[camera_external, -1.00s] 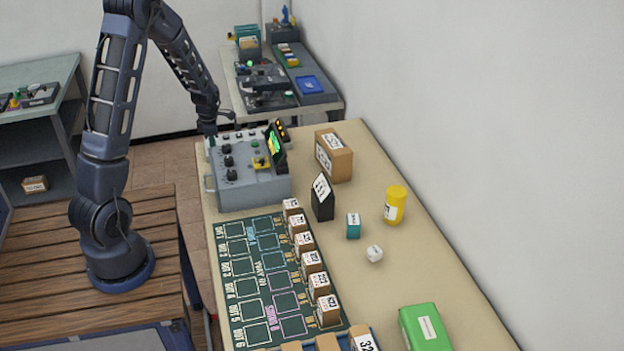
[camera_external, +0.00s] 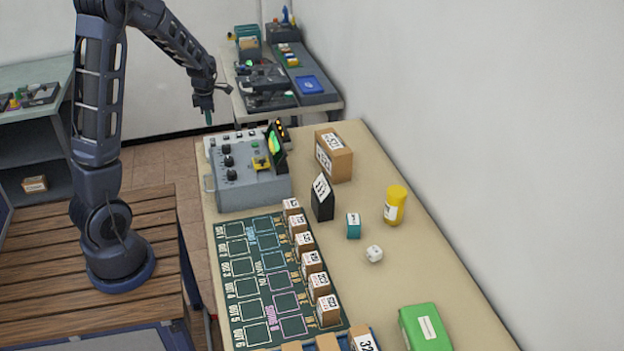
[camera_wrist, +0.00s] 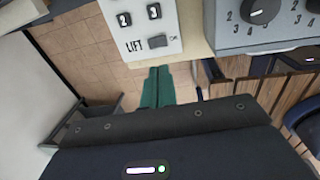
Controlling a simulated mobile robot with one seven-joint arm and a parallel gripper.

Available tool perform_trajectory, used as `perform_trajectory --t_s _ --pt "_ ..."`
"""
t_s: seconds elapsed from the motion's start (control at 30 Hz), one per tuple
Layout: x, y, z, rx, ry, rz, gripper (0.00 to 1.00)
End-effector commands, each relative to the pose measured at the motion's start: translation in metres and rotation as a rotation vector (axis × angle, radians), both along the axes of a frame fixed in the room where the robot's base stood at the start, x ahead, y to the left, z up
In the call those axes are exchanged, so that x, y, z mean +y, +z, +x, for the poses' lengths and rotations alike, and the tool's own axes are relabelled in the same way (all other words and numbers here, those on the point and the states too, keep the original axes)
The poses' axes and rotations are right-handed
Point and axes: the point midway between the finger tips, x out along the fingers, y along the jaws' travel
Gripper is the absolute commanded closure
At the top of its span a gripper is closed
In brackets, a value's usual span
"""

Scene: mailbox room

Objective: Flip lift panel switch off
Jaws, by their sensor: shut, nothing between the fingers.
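The white lift panel (camera_wrist: 146,22) shows at the top of the wrist view, with dark switches marked 2 and 3 and one marked LIFT. The LIFT switch (camera_wrist: 157,41) is a small dark rocker; I cannot tell its position.
The control box carries black knobs, a yellow part and a small tilted screen (camera_external: 276,146). A cardboard box (camera_external: 340,160) and a black block (camera_external: 322,203) stand to its right. A numbered sorting mat (camera_external: 252,290) with several small boxes lies nearer. Open floor is left of the table.

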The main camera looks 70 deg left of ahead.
Motion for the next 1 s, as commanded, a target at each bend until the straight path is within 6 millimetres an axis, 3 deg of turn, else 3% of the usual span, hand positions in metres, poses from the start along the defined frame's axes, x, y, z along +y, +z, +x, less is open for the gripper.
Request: perform_trajectory --t_s 0.1,0.3,1.0 --pt "-0.002 0.017 0.000 -0.001 -0.001 0.001 1.00" --pt "-0.004 0.031 0.000 0.000 -0.001 0.001 1.00" --pt "0.004 0.031 0.002 0.002 -0.002 -0.002 1.00"
